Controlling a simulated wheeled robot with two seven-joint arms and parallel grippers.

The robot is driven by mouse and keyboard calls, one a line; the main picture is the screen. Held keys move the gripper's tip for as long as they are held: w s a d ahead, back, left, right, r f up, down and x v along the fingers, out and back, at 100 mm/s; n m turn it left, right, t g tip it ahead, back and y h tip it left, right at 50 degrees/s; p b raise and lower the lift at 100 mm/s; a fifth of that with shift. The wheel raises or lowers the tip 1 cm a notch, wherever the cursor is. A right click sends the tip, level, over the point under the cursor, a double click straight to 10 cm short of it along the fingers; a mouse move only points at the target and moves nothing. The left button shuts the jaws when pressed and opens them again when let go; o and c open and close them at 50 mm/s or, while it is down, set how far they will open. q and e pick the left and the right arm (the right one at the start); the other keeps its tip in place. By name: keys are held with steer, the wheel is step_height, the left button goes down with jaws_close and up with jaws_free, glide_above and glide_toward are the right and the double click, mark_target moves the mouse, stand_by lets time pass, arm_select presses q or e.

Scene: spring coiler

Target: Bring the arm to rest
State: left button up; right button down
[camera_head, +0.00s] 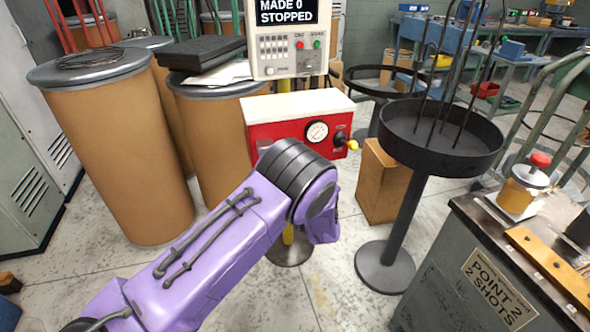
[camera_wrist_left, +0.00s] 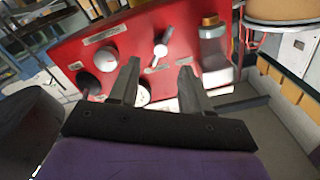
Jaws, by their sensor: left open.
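My left arm, purple with a dark ribbed joint, reaches in from the bottom left in the head view and ends in front of the red unit (camera_head: 283,136). Its gripper is hidden behind the arm there. In the left wrist view my left gripper (camera_wrist_left: 158,84) is open, its two dark fingers apart with nothing held between them. Beyond the fingers is a red panel (camera_wrist_left: 130,62) with round knobs or dials and a silver lever (camera_wrist_left: 161,48). I cannot tell whether a finger touches the panel. My right gripper is in neither view.
A control box (camera_head: 288,42) reads "MADE 0 STOPPED". Brown drums (camera_head: 118,150) stand left. A cardboard box (camera_head: 383,185) stands behind the arm. Floor shows at front.

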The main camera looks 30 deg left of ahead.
arm_select(q)
steer(key=shift+v, duration=1.05)
